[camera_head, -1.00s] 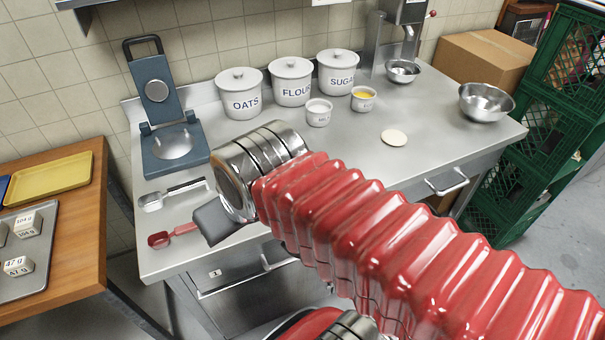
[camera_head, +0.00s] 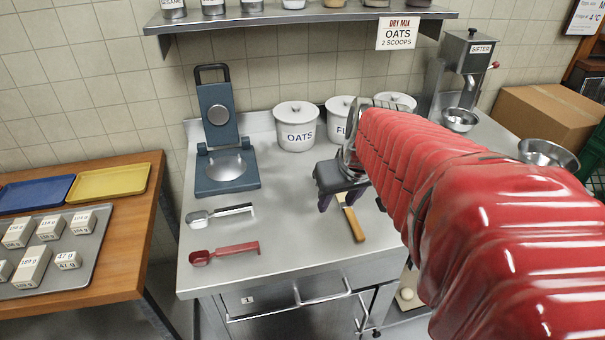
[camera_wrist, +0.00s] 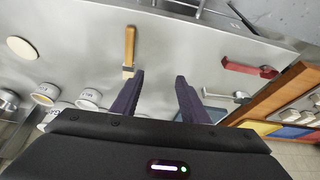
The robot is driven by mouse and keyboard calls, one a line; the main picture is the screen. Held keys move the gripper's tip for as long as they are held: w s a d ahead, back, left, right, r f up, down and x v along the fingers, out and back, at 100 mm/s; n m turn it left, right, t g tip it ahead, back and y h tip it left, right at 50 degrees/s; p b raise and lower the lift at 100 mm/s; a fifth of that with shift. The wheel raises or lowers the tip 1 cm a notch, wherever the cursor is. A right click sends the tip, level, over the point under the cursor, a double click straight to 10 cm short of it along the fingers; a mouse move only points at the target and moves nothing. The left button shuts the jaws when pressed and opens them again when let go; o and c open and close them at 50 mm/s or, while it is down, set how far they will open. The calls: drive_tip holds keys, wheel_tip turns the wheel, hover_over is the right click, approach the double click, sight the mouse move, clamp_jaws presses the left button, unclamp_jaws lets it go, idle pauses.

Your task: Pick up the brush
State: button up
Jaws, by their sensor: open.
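The brush has a wooden, orange-tan handle (camera_head: 353,222) and lies on the steel worktop, handle end toward the front edge. Its upper end is partly hidden by my gripper (camera_head: 340,198) in the head view. In the wrist view the brush (camera_wrist: 129,48) lies just left of the left finger, not between the fingers, with its pale end close to that fingertip. My gripper (camera_wrist: 160,78) also shows there, open and empty, with two dark purple fingers spread apart. In the head view the fingers point down at the worktop; their exact height above it is unclear.
A red scoop (camera_head: 222,253) and a metal scoop (camera_head: 220,213) lie left of the brush. A blue press (camera_head: 227,170) and the oats canister (camera_head: 296,128) stand behind. A wooden table (camera_head: 131,262) with trays is at left. The worktop between scoops and brush is clear.

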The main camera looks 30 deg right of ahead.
drive_tip(key=d+f+m, duration=0.1)
drive_tip(key=d, duration=0.7)
drive_tip(key=shift+s+f, duration=0.15)
drive_tip(key=shift+s, duration=0.1)
drive_tip(key=shift+f, duration=0.1)
approach(353, 218)
drive_tip(key=shift+x, duration=1.25)
drive_tip(key=shift+w+a+f, duration=0.1)
drive_tip(key=shift+w, duration=0.1)
drive_tip(key=shift+x, duration=2.5)
drive_tip(key=shift+s, duration=0.2)
drive_tip(key=c, duration=1)
